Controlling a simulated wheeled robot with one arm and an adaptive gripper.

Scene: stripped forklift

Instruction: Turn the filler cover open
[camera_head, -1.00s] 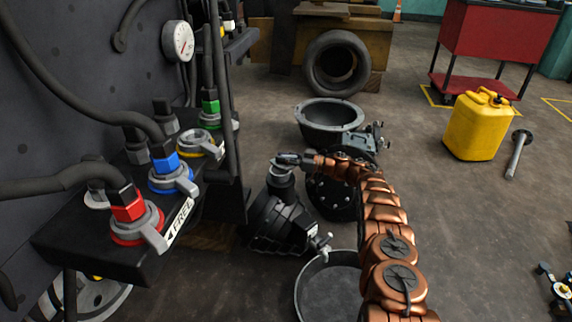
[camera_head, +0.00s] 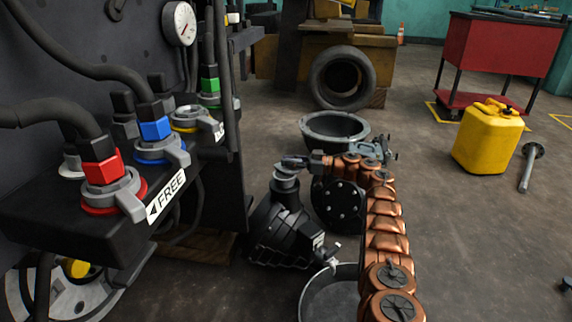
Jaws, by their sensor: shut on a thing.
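The filler neck with its round grey cover (camera_head: 286,172) stands on top of the black gearbox-like housing (camera_head: 284,232), in the middle of the view. My gripper (camera_head: 291,162) reaches in from the right at the top of the cover and is shut on it. The fingers hide part of the cover's top, so how far it is turned is hard to tell. My copper-coloured arm runs down the right side of the housing.
A black panel at left carries red (camera_head: 101,172), blue (camera_head: 154,130) and green (camera_head: 209,86) hose couplings and a FREE label (camera_head: 166,197). A round pan (camera_head: 333,290) lies in front. A yellow can (camera_head: 487,138) stands right on open floor.

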